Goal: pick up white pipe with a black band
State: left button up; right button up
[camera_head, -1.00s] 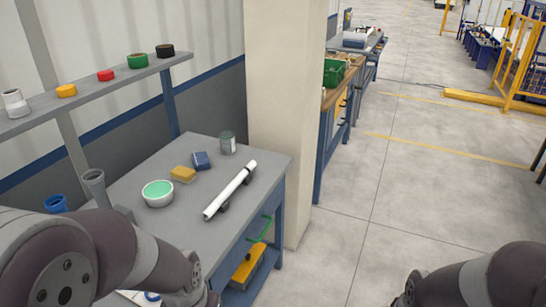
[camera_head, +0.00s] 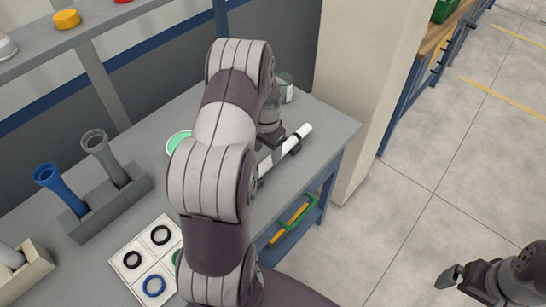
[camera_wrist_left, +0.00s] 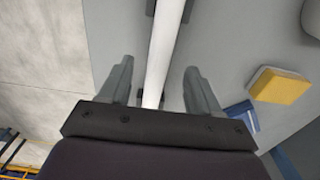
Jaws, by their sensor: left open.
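The white pipe (camera_head: 303,132) lies across low dark supports on the grey table, partly hidden by my left arm in the head view. In the left wrist view the pipe (camera_wrist_left: 165,45) runs between the two fingers of my left gripper (camera_wrist_left: 157,78), which is open with a gap on each side. In the head view my left gripper (camera_head: 282,138) is over the pipe, largely hidden by its own wrist. I cannot make out the black band clearly. My right gripper (camera_head: 450,278) is at the lower right, away from the table; its jaw state is unclear.
A grey can (camera_head: 287,90) stands behind the pipe. A green-filled bowl (camera_head: 178,143) is partly hidden by my arm. A rack with a blue fitting (camera_head: 60,185) and a grey fitting (camera_head: 103,155) stands left.

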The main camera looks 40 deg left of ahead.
aim_at(270, 159)
pick_arm(q)
jog(key=f, duration=0.2)
jog(key=w+f+p, duration=0.1)
jog(key=f, duration=0.2)
jog(key=shift+w+f, duration=0.1)
jog(key=shift+f, duration=0.05)
grip_shut()
